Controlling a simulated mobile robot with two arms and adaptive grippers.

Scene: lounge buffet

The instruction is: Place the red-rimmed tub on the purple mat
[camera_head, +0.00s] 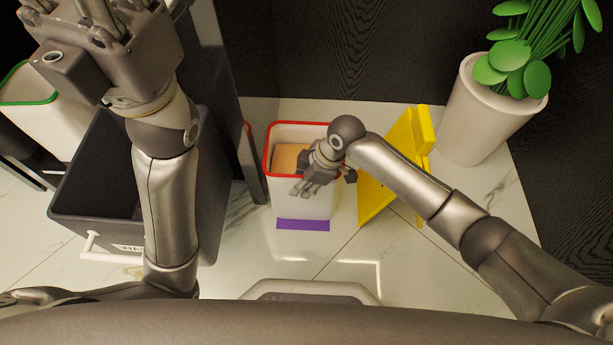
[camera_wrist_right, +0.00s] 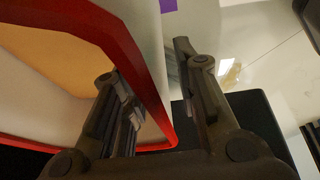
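The red-rimmed tub (camera_head: 287,205) is white, stands upright on the pale marble top and has a tan-orange block (camera_head: 288,158) inside. The purple mat (camera_head: 303,224) shows as a strip at the tub's near foot; I cannot tell whether the tub rests on it. My right gripper (camera_head: 312,188) is at the tub's right rim, hiding part of it. In the right wrist view its fingers (camera_wrist_right: 146,62) are apart, one over the red rim (camera_wrist_right: 140,65), the other outside the wall. My left gripper (camera_head: 75,12) is high at the top left, its fingertips cut off.
A yellow stand (camera_head: 375,203) is close to the tub's right. A potted plant (camera_head: 478,115) stands back right. At left are a dark open bin (camera_head: 75,222) with a white handle and a green-rimmed tub (camera_head: 60,125). The marble in front is clear.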

